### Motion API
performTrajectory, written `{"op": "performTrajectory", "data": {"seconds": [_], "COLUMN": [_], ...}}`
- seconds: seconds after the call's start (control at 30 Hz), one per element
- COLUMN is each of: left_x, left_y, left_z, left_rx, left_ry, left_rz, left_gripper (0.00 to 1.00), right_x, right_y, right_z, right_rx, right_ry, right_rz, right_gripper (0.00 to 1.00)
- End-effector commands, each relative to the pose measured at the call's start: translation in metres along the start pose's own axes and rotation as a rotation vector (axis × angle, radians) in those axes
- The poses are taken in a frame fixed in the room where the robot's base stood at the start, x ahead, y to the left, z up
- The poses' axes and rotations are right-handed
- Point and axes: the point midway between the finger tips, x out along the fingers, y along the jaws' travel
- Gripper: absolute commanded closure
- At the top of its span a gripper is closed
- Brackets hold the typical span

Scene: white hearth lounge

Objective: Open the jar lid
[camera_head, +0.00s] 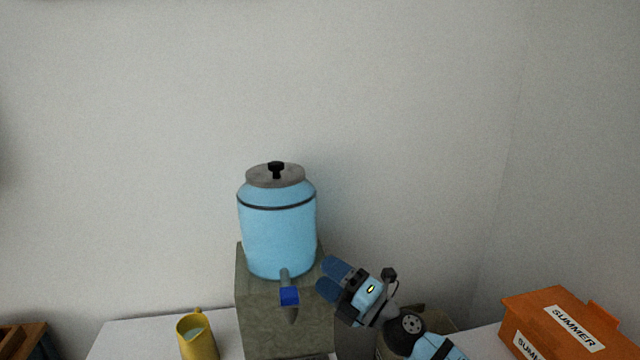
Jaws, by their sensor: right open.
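A light blue jar (278,235) stands upright on a grey-green block near the middle of the view. Its grey lid (262,176) with a black knob (276,169) sits on top. A spigot with a blue handle (289,296) sticks out low on its front. My right gripper (328,279) is open and empty, to the right of the jar's lower part and well below the lid. I cannot tell whether its blue fingers touch the block or jar. My left gripper is not in view.
The grey-green block (259,318) stands on a white table (130,335). A yellow pitcher (197,339) is at the lower left. An orange box labelled SUMMER (535,310) is at the right. The wall behind is bare, and the space above the lid is clear.

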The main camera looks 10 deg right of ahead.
Motion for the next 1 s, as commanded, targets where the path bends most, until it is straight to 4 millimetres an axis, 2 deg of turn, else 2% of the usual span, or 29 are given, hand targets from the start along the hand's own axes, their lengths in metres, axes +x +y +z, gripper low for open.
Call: {"op": "performTrajectory", "data": {"seconds": [0.03,0.2,0.4,0.5,0.7,0.87,1.0], "left_x": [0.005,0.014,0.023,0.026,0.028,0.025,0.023], "left_y": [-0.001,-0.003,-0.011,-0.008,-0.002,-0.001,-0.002], "left_z": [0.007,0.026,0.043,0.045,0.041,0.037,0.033], "left_rx": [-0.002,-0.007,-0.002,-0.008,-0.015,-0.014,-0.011], "left_ry": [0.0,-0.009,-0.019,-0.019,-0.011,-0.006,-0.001], "left_rz": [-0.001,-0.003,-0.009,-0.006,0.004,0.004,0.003], "left_gripper": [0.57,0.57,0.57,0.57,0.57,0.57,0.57], "right_x": [0.013,0.051,0.082,0.09,0.097,0.111,0.136], "right_y": [0.009,0.044,0.085,0.104,0.122,0.121,0.115], "right_z": [0.006,0.029,0.073,0.093,0.113,0.114,0.111], "right_rx": [-0.111,-0.55,-1.042,-1.212,-1.365,-1.374,-1.371], "right_ry": [0.045,0.19,0.273,0.279,0.274,0.273,0.273], "right_rz": [0.01,-0.007,-0.097,-0.147,-0.204,-0.208,-0.205], "right_gripper": [0.37,0.37,0.37,0.37,0.37,0.37,0.37]}}
